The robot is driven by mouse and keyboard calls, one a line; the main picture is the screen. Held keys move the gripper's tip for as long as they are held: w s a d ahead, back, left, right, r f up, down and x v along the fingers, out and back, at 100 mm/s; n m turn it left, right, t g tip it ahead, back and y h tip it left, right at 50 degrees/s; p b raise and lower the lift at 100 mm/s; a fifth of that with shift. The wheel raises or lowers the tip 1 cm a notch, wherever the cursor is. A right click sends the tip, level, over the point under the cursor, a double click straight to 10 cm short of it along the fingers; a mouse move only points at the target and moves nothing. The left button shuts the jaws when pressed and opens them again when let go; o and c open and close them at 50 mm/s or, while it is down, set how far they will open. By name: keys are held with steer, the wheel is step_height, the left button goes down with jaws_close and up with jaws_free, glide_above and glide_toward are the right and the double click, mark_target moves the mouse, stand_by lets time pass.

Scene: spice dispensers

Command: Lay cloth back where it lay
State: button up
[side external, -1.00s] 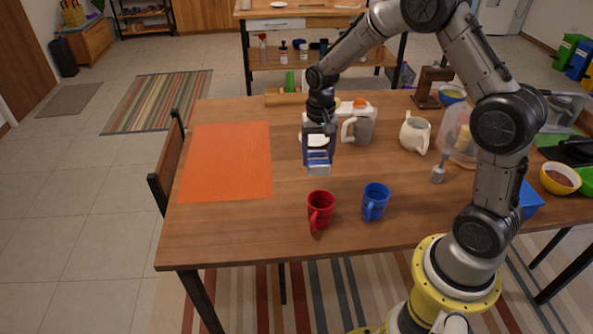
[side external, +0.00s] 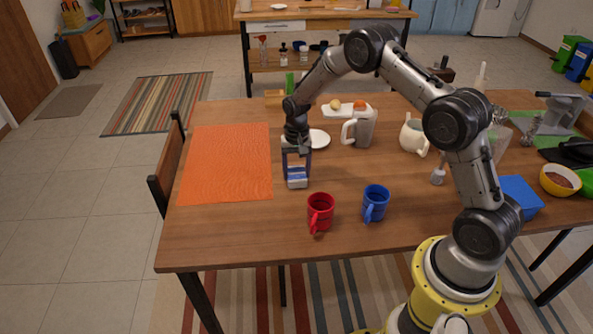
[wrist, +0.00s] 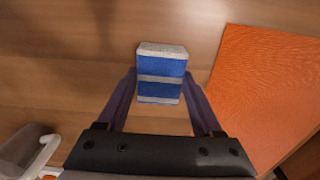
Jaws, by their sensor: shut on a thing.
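A small blue cloth with pale grey stripes, folded into a block (side external: 297,184), is between the fingers of my gripper (side external: 296,168). It also shows in the wrist view (wrist: 160,78), where my gripper (wrist: 161,92) is shut on it from both sides. The cloth's pale top end faces the far side of the wrist view. It hangs over bare wood just right of the orange mat (side external: 227,162). The side view does not clearly show how high it is above the table.
A red mug (side external: 320,212) and a blue mug (side external: 375,203) stand toward the front edge. A white plate (side external: 319,139) and a grey pitcher (side external: 361,128) are behind my gripper. The mat also shows in the wrist view (wrist: 262,95). Bare table (side external: 235,225) lies in front of the mat.

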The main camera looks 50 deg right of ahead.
steer(key=shift+f, duration=0.15)
steer(key=o, duration=1.3)
step_height(320, 180, up, 13)
step_height(320, 180, up, 10)
steer(key=n+t, duration=0.2)
glide_above(296, 172)
steer(key=s+a, duration=0.4)
steer(key=s, duration=0.2)
steer(key=s+a+r+n+t, duration=0.1)
steer(key=s+a+r+n, duration=0.15)
steer(key=s+r, duration=0.45)
steer(key=s+a+r+n+t, duration=0.1)
steer(key=s+a+r+n, duration=0.15)
steer(key=s, duration=1.15)
steer(key=s+a+f+n+t, duration=0.1)
steer(key=s, duration=0.1)
steer(key=s+f+n, duration=0.1)
steer(key=s, duration=0.2)
steer(key=shift+s+a+f+t, duration=0.15)
steer(key=shift+s+t, duration=0.15)
